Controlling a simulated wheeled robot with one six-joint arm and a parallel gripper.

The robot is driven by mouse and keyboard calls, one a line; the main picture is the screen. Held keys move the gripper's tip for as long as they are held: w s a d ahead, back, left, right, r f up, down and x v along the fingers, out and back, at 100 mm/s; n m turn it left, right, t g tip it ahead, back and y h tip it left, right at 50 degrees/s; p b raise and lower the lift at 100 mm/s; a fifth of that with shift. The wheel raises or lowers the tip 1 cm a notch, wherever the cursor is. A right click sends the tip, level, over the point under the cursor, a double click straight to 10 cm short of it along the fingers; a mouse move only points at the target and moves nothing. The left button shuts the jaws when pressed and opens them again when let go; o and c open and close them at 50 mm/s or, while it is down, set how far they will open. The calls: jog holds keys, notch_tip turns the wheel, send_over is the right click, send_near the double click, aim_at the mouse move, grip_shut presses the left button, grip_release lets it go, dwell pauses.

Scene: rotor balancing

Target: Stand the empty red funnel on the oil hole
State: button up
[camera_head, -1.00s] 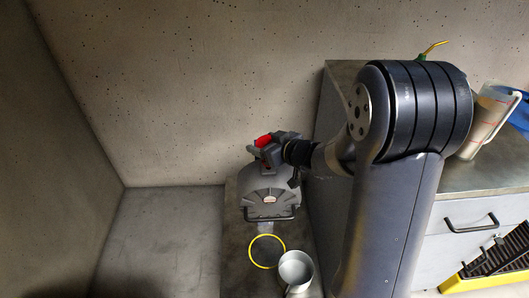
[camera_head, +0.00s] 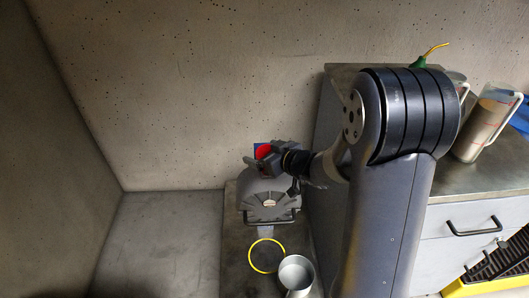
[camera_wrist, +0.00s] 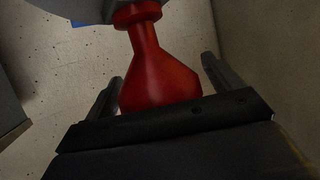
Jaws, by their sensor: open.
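The red funnel (camera_wrist: 160,75) fills the middle of the wrist view, between the two fingers of my gripper (camera_wrist: 165,88). Its wide part is nearest the gripper and its narrow neck points away, toward a grey surface (camera_wrist: 75,8). The fingers stand apart on either side of it, open. In the head view the funnel (camera_head: 263,151) shows as a small red patch beside my gripper (camera_head: 267,160), at the back of the grey domed machine (camera_head: 268,197). The oil hole is hidden, so I cannot tell whether the funnel's end sits in it.
A yellow-rimmed dark disc (camera_head: 266,256) and a grey metal cup (camera_head: 296,273) are in front of the machine. A pitcher (camera_head: 487,123) and a green oil can with a yellow spout (camera_head: 420,60) are on the right counter (camera_head: 470,183). A wall is close behind.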

jog(key=shift+r, duration=0.2)
jog(key=shift+s+d+r, duration=0.15)
jog(key=shift+s+d, duration=0.05)
jog(key=shift+d, duration=0.05)
jog(key=p+v, duration=0.2)
jog(key=v, duration=0.9)
jog(key=shift+s+p, duration=0.2)
jog(key=shift+p, duration=0.2)
jog(key=shift+o, duration=0.2)
jog(key=shift+o, duration=1.2)
